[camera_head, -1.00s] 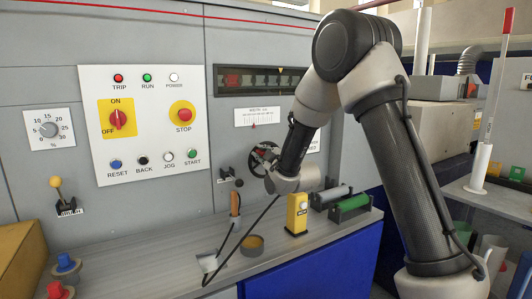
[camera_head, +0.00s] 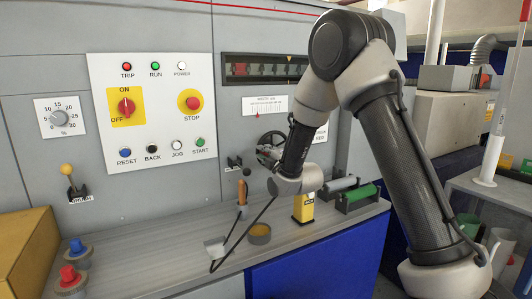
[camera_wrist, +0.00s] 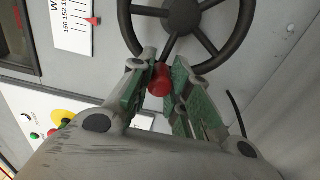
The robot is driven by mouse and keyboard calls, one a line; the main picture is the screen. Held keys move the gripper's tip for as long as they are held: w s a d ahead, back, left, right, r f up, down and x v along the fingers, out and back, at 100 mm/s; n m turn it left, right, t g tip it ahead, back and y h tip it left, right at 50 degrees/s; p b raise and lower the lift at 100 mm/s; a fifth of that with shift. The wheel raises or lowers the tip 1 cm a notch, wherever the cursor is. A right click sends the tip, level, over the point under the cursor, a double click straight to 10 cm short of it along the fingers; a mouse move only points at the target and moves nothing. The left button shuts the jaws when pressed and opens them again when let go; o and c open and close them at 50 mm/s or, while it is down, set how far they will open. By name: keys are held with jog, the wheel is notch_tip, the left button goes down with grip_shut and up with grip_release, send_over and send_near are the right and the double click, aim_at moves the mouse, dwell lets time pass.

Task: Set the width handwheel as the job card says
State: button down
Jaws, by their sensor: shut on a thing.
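The black spoked handwheel (camera_wrist: 243,32) fills the top of the wrist view, with its red knob (camera_wrist: 159,83) at the lower rim. My gripper (camera_wrist: 160,75) has its green-padded fingers on both sides of this knob and is shut on it. In the head view the handwheel (camera_head: 262,141) is partly hidden behind my wrist. The white width scale (camera_head: 265,105) is above it. Its red pointer (camera_wrist: 94,21) shows in the wrist view near the figures 150 and 152, but the exact reading is unclear. I cannot make out a readable job card.
A white switch panel (camera_head: 150,105) with buttons is to the left. On the ledge below stand a yellow block (camera_head: 303,208), a round brown-filled dish (camera_head: 259,235), an orange-handled tool (camera_head: 242,192) and green and grey rollers (camera_head: 360,195).

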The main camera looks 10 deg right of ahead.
jog(key=shift+f, duration=0.1)
dwell(0.3)
jog(key=c, duration=1.3)
grip_release()
jog(key=shift+s, duration=0.1)
jog(key=v, duration=1.2)
